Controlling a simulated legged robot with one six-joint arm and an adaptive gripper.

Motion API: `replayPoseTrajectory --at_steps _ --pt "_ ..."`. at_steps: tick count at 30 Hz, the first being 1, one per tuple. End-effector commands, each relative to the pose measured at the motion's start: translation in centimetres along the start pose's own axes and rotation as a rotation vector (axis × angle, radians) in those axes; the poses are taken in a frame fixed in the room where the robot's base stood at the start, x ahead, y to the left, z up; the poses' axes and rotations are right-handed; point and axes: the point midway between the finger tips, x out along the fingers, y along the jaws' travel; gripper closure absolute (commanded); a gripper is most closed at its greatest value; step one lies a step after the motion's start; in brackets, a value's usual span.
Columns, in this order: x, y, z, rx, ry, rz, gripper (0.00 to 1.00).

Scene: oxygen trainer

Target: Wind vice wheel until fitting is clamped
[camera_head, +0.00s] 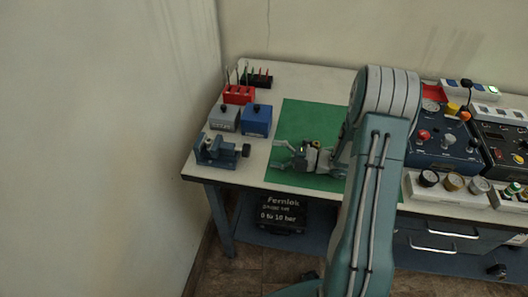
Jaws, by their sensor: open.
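The blue-grey vice (212,150) stands at the front left corner of the bench. Its dark round wheel (246,150) is on the vice's right side, facing my gripper. My gripper (278,156) is over the left part of the green mat, pointing left toward the wheel. Its fingers are apart and empty, with a gap between them and the wheel. I cannot make out a fitting in the vice jaws at this size. My arm hides part of the mat and the bench behind it.
Behind the vice stand a grey box (225,118), a blue box (256,120) and a red rack (239,95). The green mat (305,115) is otherwise clear. Control panels (440,140) and several round gauges (453,182) stand to the right. A wall closes off the left.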

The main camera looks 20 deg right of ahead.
Motion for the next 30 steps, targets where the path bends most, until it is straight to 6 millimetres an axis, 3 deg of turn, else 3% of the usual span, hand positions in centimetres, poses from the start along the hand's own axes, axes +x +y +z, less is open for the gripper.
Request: replayPoseTrajectory --at_steps 13,30 --pt "-0.3 0.0 0.0 -0.083 -0.001 0.000 0.08" --pt "-1.7 0.1 -0.3 -0.863 0.000 0.000 0.08"
